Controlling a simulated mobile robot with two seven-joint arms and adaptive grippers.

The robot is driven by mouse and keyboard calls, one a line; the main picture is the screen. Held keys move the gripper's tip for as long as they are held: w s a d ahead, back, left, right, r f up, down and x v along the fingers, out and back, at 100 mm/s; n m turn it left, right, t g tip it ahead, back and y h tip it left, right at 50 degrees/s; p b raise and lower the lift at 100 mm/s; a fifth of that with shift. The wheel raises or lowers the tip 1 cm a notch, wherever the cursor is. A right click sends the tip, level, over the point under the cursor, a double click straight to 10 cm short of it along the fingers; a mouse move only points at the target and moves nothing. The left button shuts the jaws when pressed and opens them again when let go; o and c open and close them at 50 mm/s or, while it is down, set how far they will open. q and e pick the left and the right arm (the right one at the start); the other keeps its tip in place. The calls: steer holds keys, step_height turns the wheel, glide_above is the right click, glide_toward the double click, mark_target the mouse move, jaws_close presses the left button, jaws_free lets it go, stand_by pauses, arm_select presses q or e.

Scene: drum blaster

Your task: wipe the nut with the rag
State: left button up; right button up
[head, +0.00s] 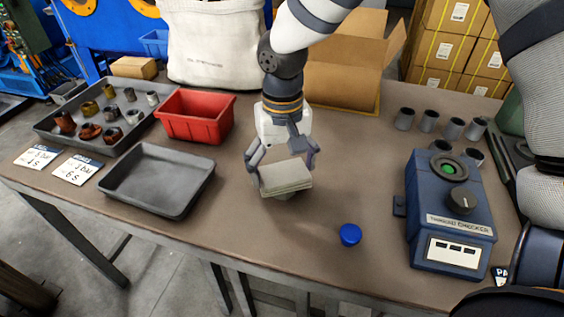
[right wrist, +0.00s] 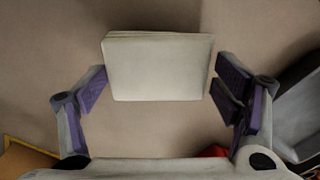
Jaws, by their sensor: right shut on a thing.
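My right gripper (head: 284,168) is over the middle of the table, pointing down, its fingers shut on the folded pale rag (head: 286,178). In the right wrist view the rag (right wrist: 157,68) lies flat between the two purple-padded fingers (right wrist: 160,88). A small grey bit shows just under the rag's front edge; I cannot tell whether it is a nut, and the rag hides the rest. Several metal fittings, some rusty brown, stand in the grey tray (head: 90,148) at the left; which one is a nut is too small to tell. My left gripper is not in view.
An empty dark tray (head: 158,205) and a red bin (head: 196,116) are to the left. A blue cap (head: 350,234) lies front right of the rag. A blue checker box (head: 448,215) and several grey cylinders (head: 428,121) are at the right. An open cardboard box (head: 343,78) stands behind.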

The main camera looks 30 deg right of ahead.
steer(key=shift+f, duration=0.4)
steer(key=shift+s+d+r, duration=0.15)
steer(key=shift+s+d, duration=0.05)
steer(key=shift+d, duration=0.55)
steer(key=shift+s+d+p, duration=0.1)
steer(key=shift+d+p, duration=0.2)
steer(key=shift+d, duration=0.05)
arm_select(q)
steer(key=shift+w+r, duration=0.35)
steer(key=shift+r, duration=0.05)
arm_select(e)
steer(key=shift+a, duration=0.1)
steer(key=shift+w+a, duration=0.2)
steer(key=shift+a, duration=0.5)
steer(key=shift+w+a, duration=0.2)
steer(key=shift+a, duration=0.5)
steer(key=shift+w+a, duration=0.2)
steer(key=shift+a, duration=0.5)
